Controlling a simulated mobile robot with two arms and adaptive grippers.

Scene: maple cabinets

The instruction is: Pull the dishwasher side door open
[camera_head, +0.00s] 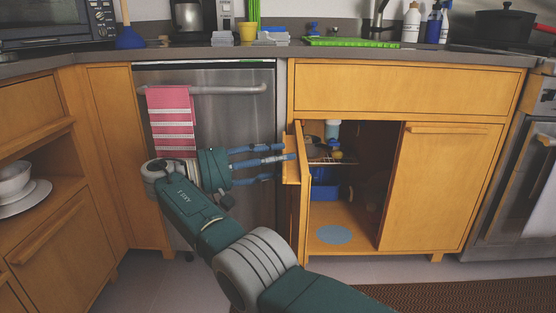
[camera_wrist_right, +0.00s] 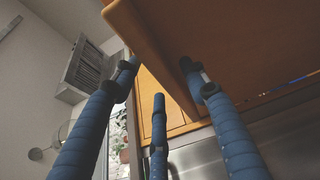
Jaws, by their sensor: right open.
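The wooden door beside the dishwasher (camera_head: 304,215) stands swung out from its cabinet, seen nearly edge-on, with the interior exposed. Its wooden handle (camera_head: 291,168) faces left toward the dishwasher. My right gripper (camera_head: 284,163) is at the handle with its blue fingers spread open. In the right wrist view, the door panel (camera_wrist_right: 240,45) fills the upper right, and the handle bar (camera_wrist_right: 143,40) passes between the fingers of the right gripper (camera_wrist_right: 158,75). I cannot tell whether a finger touches it. My left gripper is out of view.
The steel dishwasher (camera_head: 235,100) with a pink towel (camera_head: 171,120) stands left of the open cabinet. The cabinet holds a blue container (camera_head: 323,192) and a round blue mat (camera_head: 333,235). The right cabinet door (camera_head: 435,190) is shut. A brown rug (camera_head: 470,297) lies at the front right.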

